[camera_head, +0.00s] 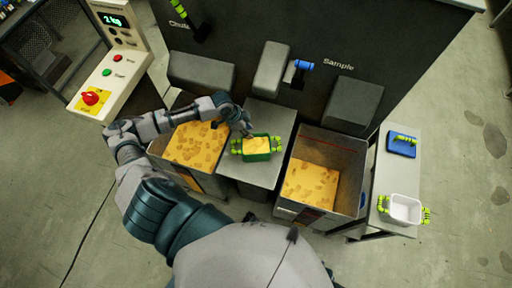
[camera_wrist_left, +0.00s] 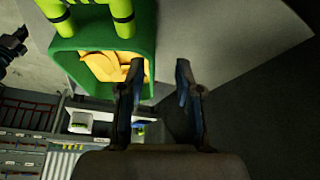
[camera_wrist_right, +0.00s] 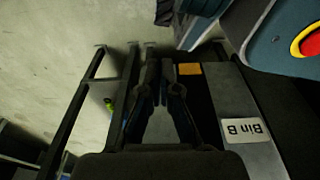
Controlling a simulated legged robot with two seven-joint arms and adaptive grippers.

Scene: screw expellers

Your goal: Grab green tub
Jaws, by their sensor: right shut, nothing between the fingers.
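The green tub (camera_head: 257,156) stands on the grey platform between two bins, with yellow pieces inside and lime-green handles on its left and right ends. My left gripper (camera_head: 243,127) is just behind the tub's upper left side in the head view. In the left wrist view the green tub (camera_wrist_left: 70,55) fills the upper left, and my left gripper (camera_wrist_left: 160,75) is open with nothing visible between its fingers. One finger overlaps the tub's rim in the picture; contact cannot be told. My right gripper (camera_wrist_right: 163,85) is shut and empty, facing a panel labelled Bin B.
Bins of yellow pieces stand left (camera_head: 158,148) and right (camera_head: 358,165) of the platform. A side table (camera_head: 398,175) holds a white tub (camera_head: 404,210) and a blue lid-like item (camera_head: 401,149). A control box (camera_head: 120,75) stands at upper left. A dark machine wall rises behind.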

